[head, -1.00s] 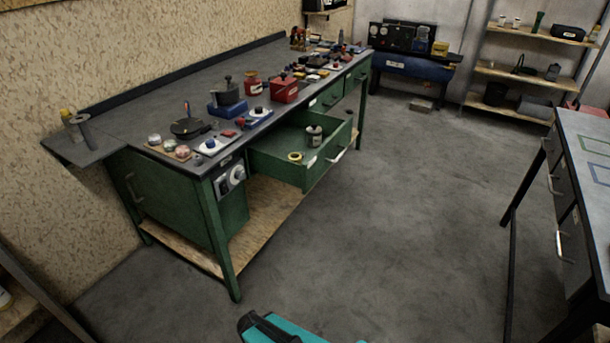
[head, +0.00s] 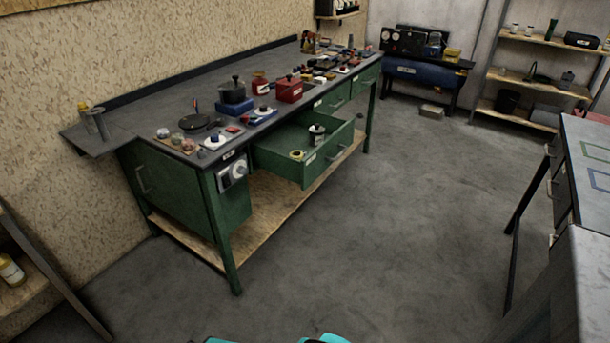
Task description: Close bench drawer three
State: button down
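The green workbench (head: 226,262) stands along the wall on the left. One of its green drawers (head: 318,168) is pulled well out over the floor. This drawer has a metal handle and a white label too small to read. A grey can (head: 317,134) and a yellow ring-shaped roll (head: 297,155) are inside it. Two drawers further along, the nearer one (head: 334,98) and the far one (head: 366,74), look shut. My gripper is not in view; only teal and dark parts of my own body show at the bottom edge.
Tools, boxes and pots crowd the bench top. A second table with drawers (head: 585,175) stands on the right. A blue machine (head: 418,74) and a shelf rack (head: 538,78) stand at the back. The floor (head: 400,210) between the benches is clear.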

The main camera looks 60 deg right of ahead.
aim_at(269, 152)
jog(key=u, duration=0.35)
jog(key=k, duration=1.15)
jog(key=z, duration=0.9)
jog(key=i, duration=0.75)
jog(key=u, duration=0.1)
